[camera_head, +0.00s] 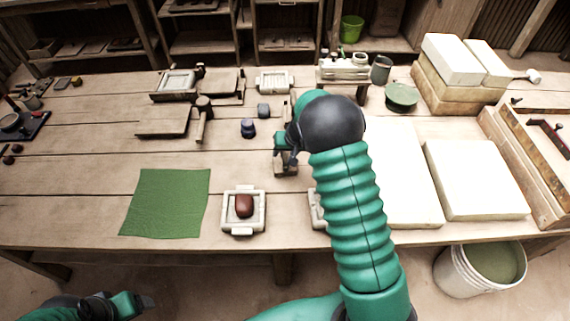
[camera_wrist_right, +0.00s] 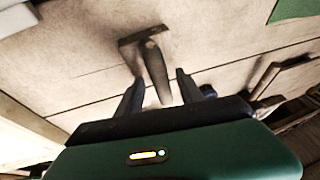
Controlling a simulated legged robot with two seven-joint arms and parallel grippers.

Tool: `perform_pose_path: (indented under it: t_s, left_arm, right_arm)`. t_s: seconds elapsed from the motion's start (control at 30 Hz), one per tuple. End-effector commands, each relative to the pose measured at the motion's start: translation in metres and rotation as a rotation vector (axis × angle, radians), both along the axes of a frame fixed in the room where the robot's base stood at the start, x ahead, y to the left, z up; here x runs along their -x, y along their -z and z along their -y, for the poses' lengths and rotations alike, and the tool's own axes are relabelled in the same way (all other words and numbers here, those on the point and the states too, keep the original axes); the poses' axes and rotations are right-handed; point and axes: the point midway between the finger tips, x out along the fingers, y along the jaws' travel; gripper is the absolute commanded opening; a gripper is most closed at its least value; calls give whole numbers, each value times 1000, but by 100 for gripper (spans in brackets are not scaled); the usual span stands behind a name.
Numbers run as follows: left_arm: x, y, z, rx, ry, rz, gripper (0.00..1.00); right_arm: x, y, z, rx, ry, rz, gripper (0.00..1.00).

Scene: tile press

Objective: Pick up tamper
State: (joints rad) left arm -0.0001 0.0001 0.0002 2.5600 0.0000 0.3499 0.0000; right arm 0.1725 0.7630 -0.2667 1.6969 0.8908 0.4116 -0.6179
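The tamper (camera_wrist_right: 153,68) shows in the right wrist view as a brown handle rising from a flat base plate on the wooden table. My right gripper (camera_wrist_right: 158,80) is open, with one dark finger on each side of the handle. Contact between fingers and handle cannot be made out. In the head view my right arm and wrist hide most of this spot, and the tamper is not clearly seen there. My left gripper (camera_head: 128,302) is low at the left, in front of the table; its fingers are too unclear to judge.
A green cloth (camera_head: 168,203) and a pale mould with a reddish lump (camera_head: 244,207) lie near the front edge. A wooden mallet (camera_head: 203,120) and a dark blue knob (camera_head: 248,128) stand left of my right gripper. Large white slabs (camera_head: 472,178) fill the right side.

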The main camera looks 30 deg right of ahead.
Motion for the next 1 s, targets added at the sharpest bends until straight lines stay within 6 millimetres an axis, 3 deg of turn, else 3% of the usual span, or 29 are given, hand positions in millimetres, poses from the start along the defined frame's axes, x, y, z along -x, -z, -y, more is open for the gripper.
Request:
perform_pose_path:
  t_s: [0.03,0.33,1.0]
  left_arm:
    - [0,0,0,0,0,0,76]
    - [0,0,0,0,0,0,76]
    - [0,0,0,0,0,0,76]
  right_arm:
    - [0,0,0,0,-1,0,38]
    - [0,0,0,0,-1,-1,0]
    - [0,1,1,1,1,-2,0]
